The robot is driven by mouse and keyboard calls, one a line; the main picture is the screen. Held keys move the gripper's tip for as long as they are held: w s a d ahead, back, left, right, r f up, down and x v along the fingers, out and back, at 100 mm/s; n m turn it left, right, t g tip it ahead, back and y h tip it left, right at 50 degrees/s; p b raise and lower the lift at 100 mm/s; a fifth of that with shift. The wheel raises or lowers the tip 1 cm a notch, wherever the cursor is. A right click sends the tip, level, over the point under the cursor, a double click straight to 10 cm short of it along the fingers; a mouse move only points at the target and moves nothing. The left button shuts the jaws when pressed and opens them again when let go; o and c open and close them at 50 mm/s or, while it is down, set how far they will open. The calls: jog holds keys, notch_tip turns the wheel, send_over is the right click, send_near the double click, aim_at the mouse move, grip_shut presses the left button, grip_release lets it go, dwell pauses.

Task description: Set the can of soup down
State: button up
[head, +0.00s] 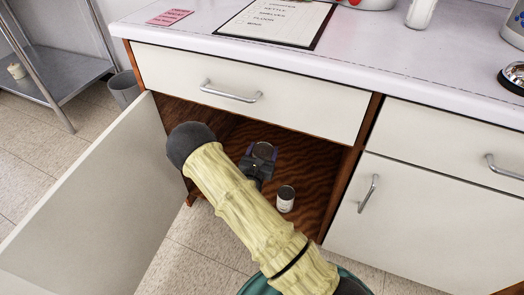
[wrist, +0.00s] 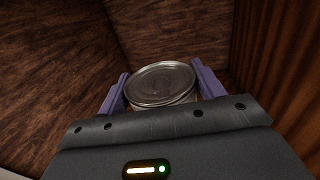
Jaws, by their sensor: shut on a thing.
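My gripper (head: 263,157) is inside the open lower cabinet (head: 318,157), its purple fingers on either side of a can of soup (head: 263,150). In the wrist view, the silver lid of the can of soup (wrist: 161,84) shows between the two purple fingers of my gripper (wrist: 161,92). The can looks upright. Its lower part is hidden by my gripper, and I cannot tell whether it touches the cabinet floor. A second small can (head: 286,199) with a pale label and dark top stands on the cabinet floor, to the right and nearer the front.
The white cabinet door (head: 95,205) is swung open at the left. A closed drawer (head: 250,80) is above the opening. A wooden side wall (wrist: 285,80) is close at the right in the wrist view. Bare cabinet floor lies around the second can.

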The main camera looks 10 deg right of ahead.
jog(key=s+r+n+y+p, duration=0.1)
jog(key=s+r+p, duration=0.1)
jog(key=r, duration=0.2)
jog(key=s+r+n+t+y+p, duration=0.1)
jog(key=s+r+y+p, duration=0.1)
jog(key=r, duration=0.3)
jog(key=shift+s+a+p, duration=0.15)
jog(key=shift+s+p, duration=0.15)
jog(key=shift+p, duration=0.1)
